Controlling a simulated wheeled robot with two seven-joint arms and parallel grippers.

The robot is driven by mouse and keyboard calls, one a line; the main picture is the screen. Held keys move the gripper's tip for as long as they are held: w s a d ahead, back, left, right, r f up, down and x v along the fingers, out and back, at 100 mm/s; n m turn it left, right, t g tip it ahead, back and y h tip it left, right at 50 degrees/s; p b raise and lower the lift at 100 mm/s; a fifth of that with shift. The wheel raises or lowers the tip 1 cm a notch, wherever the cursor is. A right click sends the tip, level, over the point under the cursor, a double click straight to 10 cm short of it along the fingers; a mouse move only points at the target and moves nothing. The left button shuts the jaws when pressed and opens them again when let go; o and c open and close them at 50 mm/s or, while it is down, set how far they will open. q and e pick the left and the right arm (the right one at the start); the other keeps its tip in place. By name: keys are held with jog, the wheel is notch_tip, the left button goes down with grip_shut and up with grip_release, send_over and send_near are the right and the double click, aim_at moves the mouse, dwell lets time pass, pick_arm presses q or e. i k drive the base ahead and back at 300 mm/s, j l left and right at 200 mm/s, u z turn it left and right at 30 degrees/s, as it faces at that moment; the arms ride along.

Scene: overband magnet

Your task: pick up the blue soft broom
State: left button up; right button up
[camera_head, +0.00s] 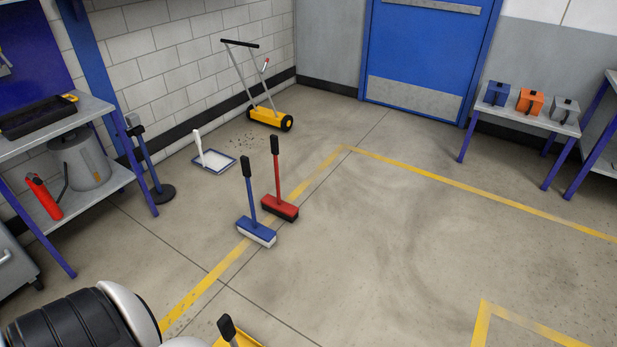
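The blue broom (257,230) stands upright on the floor near the middle of the view, beside the yellow floor line. It has a blue head with pale bristles underneath, a short blue stick (251,198) and a black grip (246,167) on top. A red broom (280,207) with dark bristles stands close behind it to the right, with its own black grip (275,145). Neither of my grippers is in view. Only a black and white part of my own body shows at the bottom left.
A yellow magnetic sweeper (268,117) and a white-handled tray (215,162) stand behind. A grey shelf table (60,128) is on the left; a bench (535,118) with small boxes is back right. A yellow object with black grip (228,328) is at the bottom. The floor right is clear.

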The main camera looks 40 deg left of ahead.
aim_at(256, 230)
jog(key=i+u, duration=0.2)
jog(key=i, duration=0.25)
jog(key=i+l+u, duration=0.2)
jog(key=i, duration=0.2)
jog(key=i+l+u, duration=0.1)
jog(key=i+u, duration=0.15)
jog(key=i, duration=0.2)
